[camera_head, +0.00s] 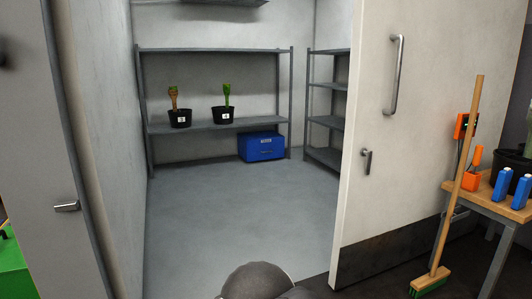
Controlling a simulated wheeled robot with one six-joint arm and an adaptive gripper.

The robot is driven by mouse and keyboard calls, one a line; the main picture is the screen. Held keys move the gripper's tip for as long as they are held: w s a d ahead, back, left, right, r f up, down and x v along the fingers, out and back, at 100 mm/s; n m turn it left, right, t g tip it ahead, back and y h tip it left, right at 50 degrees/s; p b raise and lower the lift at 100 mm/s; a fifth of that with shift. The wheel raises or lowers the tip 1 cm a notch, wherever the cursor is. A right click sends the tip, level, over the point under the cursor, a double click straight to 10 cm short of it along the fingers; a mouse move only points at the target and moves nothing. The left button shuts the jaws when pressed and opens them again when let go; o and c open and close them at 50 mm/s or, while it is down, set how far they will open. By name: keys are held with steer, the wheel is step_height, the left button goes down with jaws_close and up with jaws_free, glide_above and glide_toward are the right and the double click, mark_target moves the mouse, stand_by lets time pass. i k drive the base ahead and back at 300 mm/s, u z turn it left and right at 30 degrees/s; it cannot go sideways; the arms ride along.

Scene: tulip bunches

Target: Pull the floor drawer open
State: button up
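A blue box-like drawer unit (262,147) stands on the floor of the small room, under the lower board of the back shelf. It has a small pale label near its top front edge and what looks like a handle line below it. Its front looks flush, so the drawer appears shut. My gripper is not in view. A dark rounded part at the bottom middle of the picture seems to be my own arm.
The doorway is open, between a left frame and a pale door (405,120) on the right. Grey floor (235,215) inside is clear. Two black pots (180,118) (222,115) stand on the back shelf (270,125). A broom (458,165) leans by a table at right.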

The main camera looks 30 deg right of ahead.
mark_target(258, 150)
steer(key=z, duration=0.25)
steer(key=i, duration=2.45)
steer(key=z, duration=0.6)
steer(key=i, duration=1.9)
steer(key=z, duration=0.55)
steer(key=i, duration=3.1)
steer(key=z, duration=0.15)
